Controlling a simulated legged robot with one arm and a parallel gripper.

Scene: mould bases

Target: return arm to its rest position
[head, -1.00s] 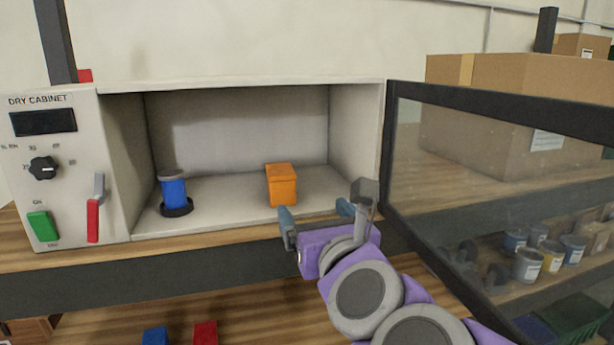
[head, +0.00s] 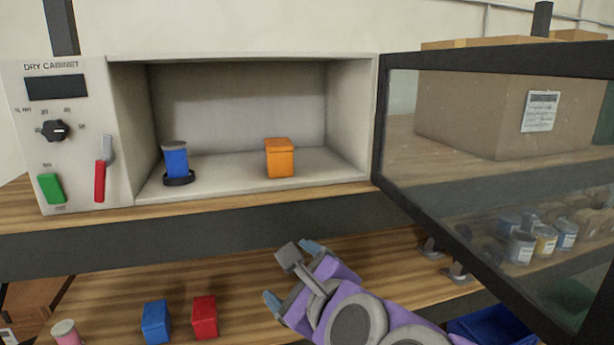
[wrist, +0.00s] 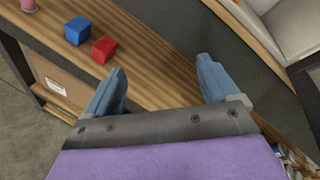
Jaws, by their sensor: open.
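My gripper (head: 292,277) is open and empty in the head view. It is in front of the lower shelf, below the dry cabinet (head: 245,192) and clear of it. In the wrist view its two blue fingers (wrist: 160,88) are spread apart with nothing between them. Inside the cabinet, an orange block (head: 279,158) stands toward the right. A blue cylinder with a grey top (head: 176,160) stands on a dark round base at the left.
The glass door (head: 480,150) stands open on the right. A blue block (head: 156,322), a red block (head: 204,317) and a pink cylinder (head: 66,333) are on the lower shelf (head: 110,290). Cans (head: 543,243) show through the door glass; a cardboard box (head: 470,110) is behind it.

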